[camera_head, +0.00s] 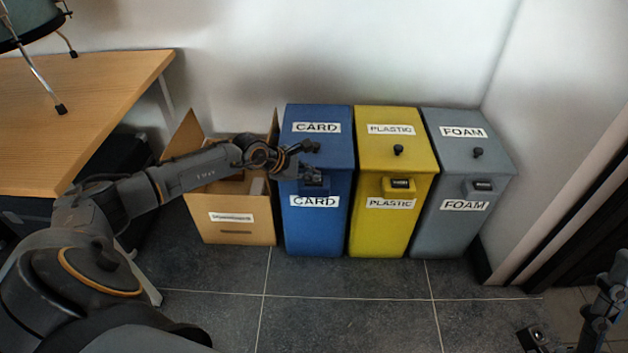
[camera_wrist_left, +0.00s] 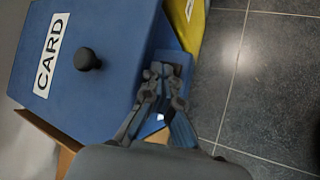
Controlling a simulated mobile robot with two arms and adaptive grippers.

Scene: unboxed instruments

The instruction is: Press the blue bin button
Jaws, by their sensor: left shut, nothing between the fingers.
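The blue bin (camera_head: 340,230), labelled CARD, stands at the left of a row of three bins. In the left wrist view, its sloped blue lid (camera_wrist_left: 115,30) carries a black knob (camera_wrist_left: 87,59). A small blue box (camera_wrist_left: 184,62) juts from its front. My left gripper (camera_head: 313,176) is shut and empty, in front of the blue bin at that box. In the left wrist view, its fingertips (camera_wrist_left: 164,72) overlap the box and hide the button; I cannot tell if they touch it. Part of my right arm shows at the lower right; its fingers are not clear.
A yellow PLASTIC bin (camera_head: 388,225) and a grey FOAM bin (camera_head: 440,225) stand to the right. An open cardboard box (camera_head: 240,232) is beside the blue bin, under my left arm. A wooden table (camera_head: 100,100) is at left. The tiled floor (camera_head: 340,305) in front is clear.

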